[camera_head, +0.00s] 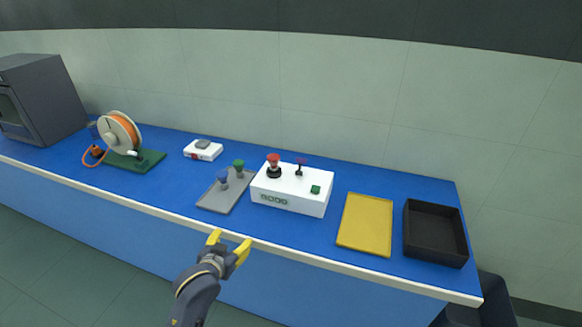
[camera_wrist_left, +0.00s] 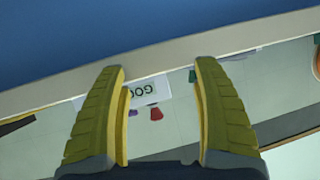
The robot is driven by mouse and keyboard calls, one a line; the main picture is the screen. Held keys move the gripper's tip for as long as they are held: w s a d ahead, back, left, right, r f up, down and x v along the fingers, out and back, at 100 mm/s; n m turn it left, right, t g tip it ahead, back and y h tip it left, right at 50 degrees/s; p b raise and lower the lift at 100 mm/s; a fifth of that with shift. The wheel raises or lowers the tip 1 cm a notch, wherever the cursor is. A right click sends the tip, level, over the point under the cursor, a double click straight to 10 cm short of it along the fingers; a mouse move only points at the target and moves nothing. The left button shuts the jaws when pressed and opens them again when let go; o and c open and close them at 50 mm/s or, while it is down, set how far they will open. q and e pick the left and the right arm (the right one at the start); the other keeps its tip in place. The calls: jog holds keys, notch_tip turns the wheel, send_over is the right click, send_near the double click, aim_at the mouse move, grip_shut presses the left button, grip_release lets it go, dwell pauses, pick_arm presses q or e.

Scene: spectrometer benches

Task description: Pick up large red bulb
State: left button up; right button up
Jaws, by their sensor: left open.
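The large red bulb (camera_head: 273,159) stands upright in a dark socket on top of a white box (camera_head: 289,194) with a digital display. A smaller dark purple-red bulb (camera_head: 300,165) stands on the same box to its right. My left gripper (camera_head: 229,241) is open and empty, in front of the bench's front edge and well short of the box. In the left wrist view, which appears upside down, the red bulb (camera_wrist_left: 156,114) shows small and distant between the open fingers. My right gripper is not in view.
A grey tray (camera_head: 216,202) with a blue bulb (camera_head: 223,178) and a green bulb (camera_head: 239,165) lies left of the box. To the right are a yellow tray (camera_head: 366,222) and a black bin (camera_head: 435,233). A cable reel (camera_head: 119,133) stands far left.

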pick_arm(q)
jog(key=w+d+r+t+h, duration=0.1)
jog(key=w+d+r+h, duration=0.2)
jog(key=r, duration=0.6)
jog(key=w+d+r+t+h, duration=0.1)
jog(key=w+d+r, duration=0.3)
jog(key=r, duration=0.4)
send_near(271, 159)
jog(key=x, duration=0.5)
jog(key=shift+w, duration=0.25)
jog(key=shift+x, duration=3.2)
jog(key=shift+d, duration=0.1)
jog(key=shift+c, duration=0.6)
jog(key=c, duration=1.3)
grip_shut()
